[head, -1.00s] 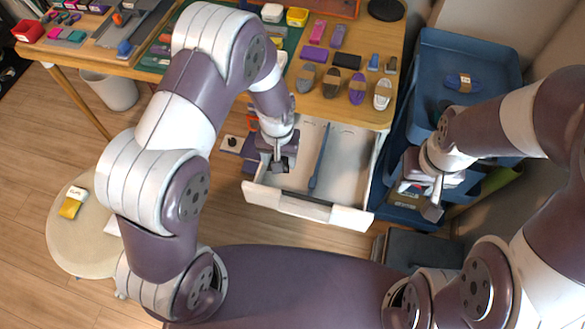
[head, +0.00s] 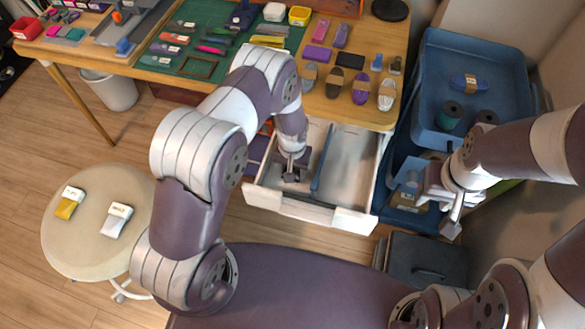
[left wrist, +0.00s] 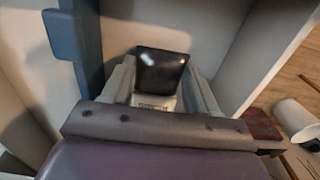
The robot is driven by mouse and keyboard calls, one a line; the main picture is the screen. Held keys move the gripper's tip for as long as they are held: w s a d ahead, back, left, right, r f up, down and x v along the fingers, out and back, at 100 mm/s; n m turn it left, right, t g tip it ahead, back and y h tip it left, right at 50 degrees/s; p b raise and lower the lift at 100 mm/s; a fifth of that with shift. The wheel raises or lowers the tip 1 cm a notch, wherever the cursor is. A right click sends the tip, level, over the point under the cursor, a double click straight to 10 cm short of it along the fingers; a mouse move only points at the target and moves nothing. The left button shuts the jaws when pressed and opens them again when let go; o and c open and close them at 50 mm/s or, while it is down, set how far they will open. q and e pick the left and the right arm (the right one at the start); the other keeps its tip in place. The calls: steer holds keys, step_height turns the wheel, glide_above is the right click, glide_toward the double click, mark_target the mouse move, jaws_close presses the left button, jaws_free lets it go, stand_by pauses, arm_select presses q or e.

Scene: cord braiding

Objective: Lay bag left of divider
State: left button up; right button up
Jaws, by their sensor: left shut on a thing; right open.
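My left gripper (head: 291,174) is low inside the open white drawer (head: 338,217), left of the blue divider (head: 322,160). In the left wrist view, its two pale fingers (left wrist: 160,92) are shut on a small bag with a glossy black top (left wrist: 162,68) and a pale lower part with print. The divider also shows at the left of that view (left wrist: 86,45), apart from the bag. Whether the bag touches the drawer floor I cannot tell. In the head view the gripper mostly hides the bag. My right gripper (head: 452,222) is open and empty, right of the drawer.
A round stool (head: 85,245) at left holds a yellow bag (head: 70,203) and a white bag (head: 116,220). The wooden table (head: 330,108) above the drawer carries several wrapped cord bundles. A blue trolley (head: 425,125) stands close on the right. The drawer right of the divider looks clear.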

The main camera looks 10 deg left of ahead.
arm_select(q)
steer(key=shift+f, duration=0.2)
steer(key=o, duration=1.1)
steer(key=shift+r, duration=0.2)
steer(key=s+a+r+p, duration=0.1)
steer(key=s+a+r, duration=0.15)
steer(key=r, duration=0.95)
steer(key=s+a+r, duration=0.1)
steer(key=s+r, duration=0.2)
steer(key=r, duration=0.8)
steer(key=shift+t, duration=0.7)
steer(key=s+r, duration=0.1)
steer(key=s, duration=0.1)
steer(key=s+a+r, duration=0.1)
steer(key=s+r, duration=0.1)
steer(key=s, duration=0.1)
steer(key=s+a+r, duration=0.1)
steer(key=s+r, duration=0.1)
steer(key=s, duration=0.1)
steer(key=shift+s+a, duration=0.15)
